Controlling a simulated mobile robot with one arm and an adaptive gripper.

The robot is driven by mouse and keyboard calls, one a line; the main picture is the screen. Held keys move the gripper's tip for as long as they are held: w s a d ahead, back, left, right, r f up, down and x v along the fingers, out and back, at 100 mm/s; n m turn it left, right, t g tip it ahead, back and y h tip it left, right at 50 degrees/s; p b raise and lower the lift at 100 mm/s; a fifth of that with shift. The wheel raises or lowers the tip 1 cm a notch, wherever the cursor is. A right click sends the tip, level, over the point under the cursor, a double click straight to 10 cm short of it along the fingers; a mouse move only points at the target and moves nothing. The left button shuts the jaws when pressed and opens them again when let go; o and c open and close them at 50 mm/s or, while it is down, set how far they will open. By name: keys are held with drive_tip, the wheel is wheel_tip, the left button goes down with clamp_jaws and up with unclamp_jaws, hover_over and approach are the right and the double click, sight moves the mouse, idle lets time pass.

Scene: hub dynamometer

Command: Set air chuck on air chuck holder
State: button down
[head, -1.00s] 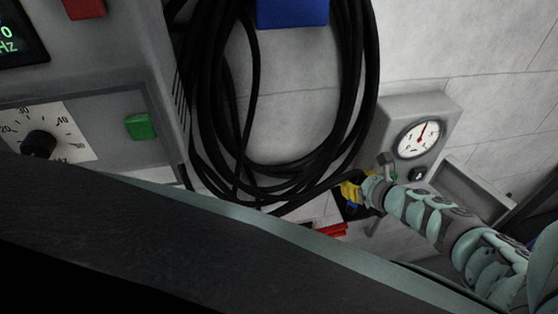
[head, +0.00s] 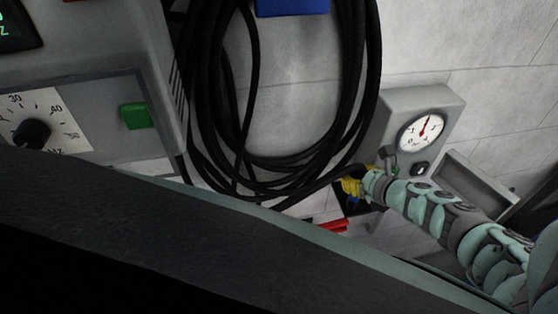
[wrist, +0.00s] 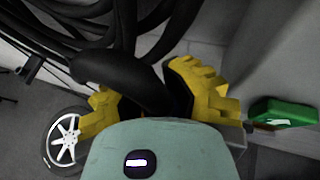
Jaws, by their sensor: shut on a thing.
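My gripper (head: 353,187) with yellow fingers is below the gauge box in the head view. In the wrist view, my gripper (wrist: 148,88) is shut around a thick black piece, which I take for the air chuck (wrist: 112,76). Black hose runs close to it. In the head view the fingers and hose mostly hide the held piece. A dark panel with a blue spot shows just below the fingers. I cannot tell which part is the air chuck holder.
Coiled black hose (head: 362,80) hangs from a blue bracket (head: 292,6) on the wall. A grey gauge box (head: 440,103) is above my arm. A grey cabinet (head: 100,60) with a green button (head: 137,116) is at left. A wheel (wrist: 63,141) and green object (wrist: 283,112) flank the wrist view.

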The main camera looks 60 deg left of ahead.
drive_tip(key=shift+f, duration=0.2)
drive_tip(key=shift+w+a+f+b, duration=0.1)
drive_tip(key=shift+a+b, duration=0.05)
drive_tip(key=shift+b, duration=0.4)
drive_tip(key=shift+r, duration=0.65)
idle(0.4)
